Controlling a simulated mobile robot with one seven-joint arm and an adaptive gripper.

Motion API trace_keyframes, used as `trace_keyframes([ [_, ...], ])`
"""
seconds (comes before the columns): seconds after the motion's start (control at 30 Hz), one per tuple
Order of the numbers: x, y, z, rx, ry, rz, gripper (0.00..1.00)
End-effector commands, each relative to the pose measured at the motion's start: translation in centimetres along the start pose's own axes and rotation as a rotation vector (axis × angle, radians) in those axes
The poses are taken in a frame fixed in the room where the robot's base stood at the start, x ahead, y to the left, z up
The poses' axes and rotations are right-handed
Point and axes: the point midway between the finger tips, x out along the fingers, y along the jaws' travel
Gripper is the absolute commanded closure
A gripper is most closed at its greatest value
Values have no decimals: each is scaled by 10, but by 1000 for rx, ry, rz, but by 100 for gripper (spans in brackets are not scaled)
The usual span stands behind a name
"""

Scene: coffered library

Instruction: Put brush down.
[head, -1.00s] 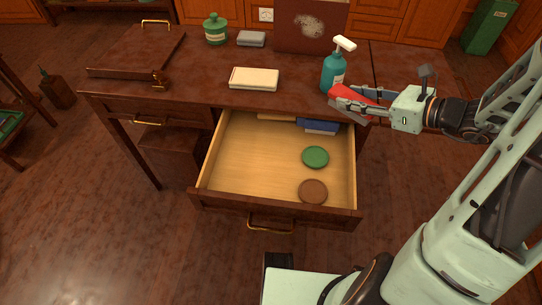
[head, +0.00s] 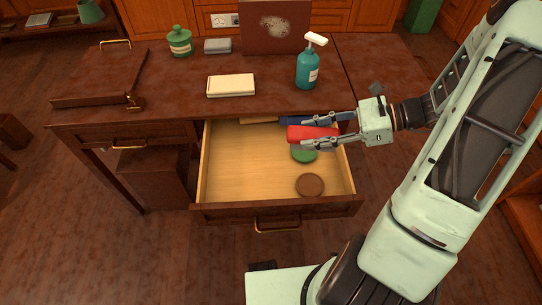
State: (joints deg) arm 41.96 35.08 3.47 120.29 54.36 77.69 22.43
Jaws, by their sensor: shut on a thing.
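My gripper (head: 308,134) is shut on a red object, which I take to be the brush (head: 318,133). One finger lies along each side of it. Its bristles cannot be made out. The gripper comes in from the right and holds the brush over the back right part of the open drawer (head: 245,208). The brush appears above the drawer floor, apart from it, and partly covers the view of a green disc (head: 304,155).
A brown disc (head: 310,184) lies at the drawer's front right. Blue and tan items lie at its back; its left half is clear. On the desk (head: 170,92) stand a teal spray bottle (head: 307,72), a cream book (head: 231,86), a green jar (head: 180,42) and a grey box (head: 218,46).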

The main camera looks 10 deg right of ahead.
Motion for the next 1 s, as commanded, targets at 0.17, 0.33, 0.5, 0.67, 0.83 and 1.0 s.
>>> trace_keyframes([
  [0.17, -12, 32, -16, -41, -12, 121, 90],
  [0.33, 3, 42, -20, -55, -17, 154, 90],
  [0.5, 48, 46, -22, -54, -17, 155, 90],
  [0.67, 91, 49, -22, -52, -16, 154, 90],
  [0.83, 126, 50, -42, -51, -17, 152, 90],
  [1.0, 141, 51, -49, -51, -15, 149, 90],
])
